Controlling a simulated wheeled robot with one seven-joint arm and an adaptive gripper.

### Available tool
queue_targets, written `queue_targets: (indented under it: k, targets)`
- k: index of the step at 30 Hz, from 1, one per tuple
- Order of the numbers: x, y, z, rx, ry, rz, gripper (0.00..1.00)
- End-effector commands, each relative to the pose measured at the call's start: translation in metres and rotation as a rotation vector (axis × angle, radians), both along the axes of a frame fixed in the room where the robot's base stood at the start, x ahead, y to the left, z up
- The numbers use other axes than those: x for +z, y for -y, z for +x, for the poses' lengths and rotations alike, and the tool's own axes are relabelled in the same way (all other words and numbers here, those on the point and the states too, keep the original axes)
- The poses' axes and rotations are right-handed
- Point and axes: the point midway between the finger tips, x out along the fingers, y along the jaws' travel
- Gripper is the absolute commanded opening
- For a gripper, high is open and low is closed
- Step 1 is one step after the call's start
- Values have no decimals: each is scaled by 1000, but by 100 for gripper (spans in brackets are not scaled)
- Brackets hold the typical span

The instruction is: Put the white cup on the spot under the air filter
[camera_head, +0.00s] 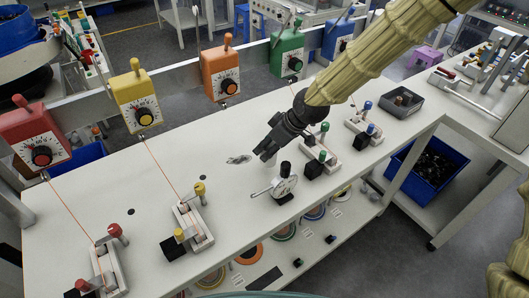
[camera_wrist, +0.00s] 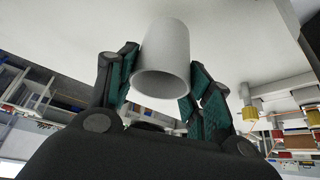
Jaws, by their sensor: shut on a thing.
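In the wrist view, the white cup (camera_wrist: 165,50) is between the two green-padded fingers of my gripper (camera_wrist: 160,85), which is shut on it. The cup's rim and grey inside face the camera. In the head view, my gripper (camera_head: 264,150) is above the white workbench (camera_head: 150,185), pointing down and left. I cannot pick out an air filter or a marked spot in either view.
Clamp fixtures with yellow (camera_head: 194,225) and green (camera_head: 320,150) handles line the front edge. An orange dial box (camera_head: 221,75) hangs on the rail behind. The bench's left middle is mostly clear.

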Motion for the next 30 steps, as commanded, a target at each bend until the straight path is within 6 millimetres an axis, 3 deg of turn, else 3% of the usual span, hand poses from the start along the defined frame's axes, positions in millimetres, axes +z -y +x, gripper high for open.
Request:
queue_targets:
  k: [9, 23, 24, 27, 30]
  targets:
    - [-35, -5, 2, 1, -6, -6, 30]
    - [-47, -14, 9, 0, -11, -16, 30]
    - [-46, -14, 9, 0, -10, -15, 56]
    - [-45, -13, 8, 0, -10, -15, 72]
    - [-45, -12, 7, 0, -9, -13, 72]
